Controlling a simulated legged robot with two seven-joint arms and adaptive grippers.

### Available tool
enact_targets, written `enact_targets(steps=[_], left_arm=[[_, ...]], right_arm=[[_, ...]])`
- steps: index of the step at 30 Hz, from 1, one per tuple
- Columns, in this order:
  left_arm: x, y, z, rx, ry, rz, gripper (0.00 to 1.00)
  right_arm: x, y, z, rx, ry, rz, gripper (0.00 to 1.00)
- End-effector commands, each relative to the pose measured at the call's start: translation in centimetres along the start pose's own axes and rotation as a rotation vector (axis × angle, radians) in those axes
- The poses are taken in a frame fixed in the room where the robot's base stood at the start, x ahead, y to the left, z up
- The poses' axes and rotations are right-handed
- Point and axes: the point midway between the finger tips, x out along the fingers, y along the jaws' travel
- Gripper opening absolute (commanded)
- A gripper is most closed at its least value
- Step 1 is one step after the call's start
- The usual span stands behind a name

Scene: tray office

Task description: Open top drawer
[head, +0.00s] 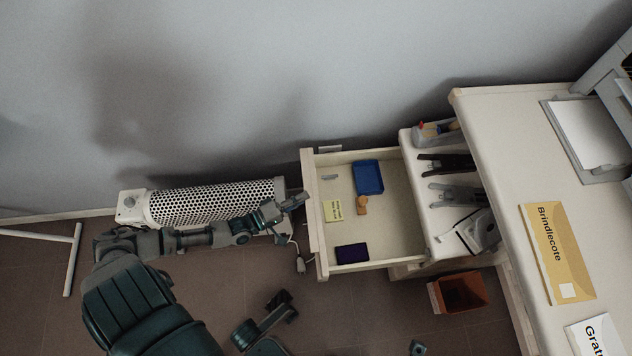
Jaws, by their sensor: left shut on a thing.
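The top drawer (389,218) stands pulled out to the left from the cabinet, with its inside in view. Its front panel (313,215) faces left. My left gripper (292,203) is at the outer side of this front panel, shut on the drawer handle, which is mostly hidden by the fingers. In the drawer lie a blue box (368,177), a yellow note (333,211), a small wooden stamp (362,205) and a dark purple box (352,254). Part of my right arm seems to show at the bottom, with its gripper (280,305) not clear.
The cabinet top (430,205) holds staplers (455,194), a tape dispenser (470,234) and an organizer (437,132). A desk (500,130) with folders stands at right. A white perforated heater (215,203) is behind my left arm. An orange-brown bin (460,292) stands on the floor.

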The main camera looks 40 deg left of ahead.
Motion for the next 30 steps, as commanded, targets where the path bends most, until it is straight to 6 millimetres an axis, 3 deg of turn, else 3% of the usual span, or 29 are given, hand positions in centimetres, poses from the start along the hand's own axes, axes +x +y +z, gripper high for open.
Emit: enact_targets(steps=[6,18,21,22,30], left_arm=[[-1.7,-0.7,0.1,-0.004,-0.01,-0.018,0.0],[-1.9,-0.8,0.0,-0.005,-0.009,-0.018,0.0],[-1.9,-0.8,0.0,-0.004,-0.009,-0.018,0.3],[-1.8,-0.7,0.0,-0.004,-0.008,-0.017,0.33],[-1.8,-0.5,-0.4,-0.004,-0.004,-0.008,0.33]], right_arm=[[0.0,0.0,-0.1,0.0,0.002,-0.001,0.4],[-0.2,0.0,-0.1,0.001,-0.002,0.0,0.4],[-0.2,0.0,-0.1,0.001,-0.002,0.0,0.4],[-0.2,0.0,-0.1,0.001,-0.002,0.0,0.4],[0.1,-0.1,-0.3,0.001,0.006,-0.004,0.4]])
